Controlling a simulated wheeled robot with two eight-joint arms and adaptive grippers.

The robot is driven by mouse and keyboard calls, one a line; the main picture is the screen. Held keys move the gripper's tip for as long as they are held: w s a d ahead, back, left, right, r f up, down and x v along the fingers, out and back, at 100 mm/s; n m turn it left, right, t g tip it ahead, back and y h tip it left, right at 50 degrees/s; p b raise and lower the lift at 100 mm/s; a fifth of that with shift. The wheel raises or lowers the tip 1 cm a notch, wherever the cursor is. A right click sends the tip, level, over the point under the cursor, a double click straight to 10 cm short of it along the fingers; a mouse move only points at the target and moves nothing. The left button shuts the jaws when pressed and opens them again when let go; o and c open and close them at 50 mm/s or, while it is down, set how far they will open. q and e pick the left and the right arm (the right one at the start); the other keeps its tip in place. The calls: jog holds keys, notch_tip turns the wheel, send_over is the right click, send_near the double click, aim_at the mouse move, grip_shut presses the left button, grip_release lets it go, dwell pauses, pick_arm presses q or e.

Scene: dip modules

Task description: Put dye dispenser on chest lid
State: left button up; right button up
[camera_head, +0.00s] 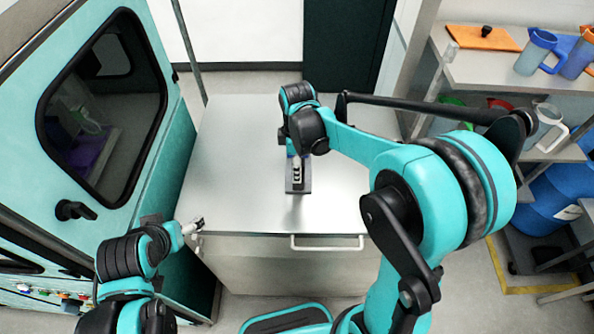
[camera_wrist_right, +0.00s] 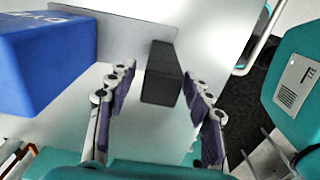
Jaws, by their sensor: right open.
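The chest lid (camera_head: 235,160) is the flat light-grey top in the middle of the head view. My right gripper (camera_head: 297,172) is over it, pointing down. In the right wrist view the right gripper (camera_wrist_right: 160,95) is open, with its fingers either side of a dark upright block (camera_wrist_right: 162,75); gaps show on both sides. A blue box with partly visible lettering that seems to read "DYE" (camera_wrist_right: 50,60) is close by at the left. I cannot tell whether the box and block are joined. My left gripper (camera_head: 193,227) is beside the chest's front left corner, its jaws unclear.
A teal cabinet with a dark window (camera_head: 105,110) stands left of the chest. A white handle (camera_head: 328,243) crosses the chest front. Shelves (camera_head: 475,70) with jugs stand at the right, with a blue barrel (camera_head: 548,200) below. The lid's left part is clear.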

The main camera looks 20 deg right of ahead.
notch_tip(320, 180, up, 8)
jog(key=shift+f+p, duration=0.2)
jog(key=shift+p, duration=0.35)
jog(key=shift+s+r, duration=0.2)
jog(key=shift+r, duration=0.1)
jog(key=s+d+m+t, duration=0.3)
jog(key=s+m+t, duration=0.4)
jog(key=s+m, duration=0.6)
jog(key=shift+s+d+m, duration=0.35)
jog(key=shift+s+m, duration=0.05)
jog(key=shift+m, duration=0.5)
notch_tip(320, 180, down, 14)
jog(key=b, duration=1.4)
jog(key=shift+f, duration=0.15)
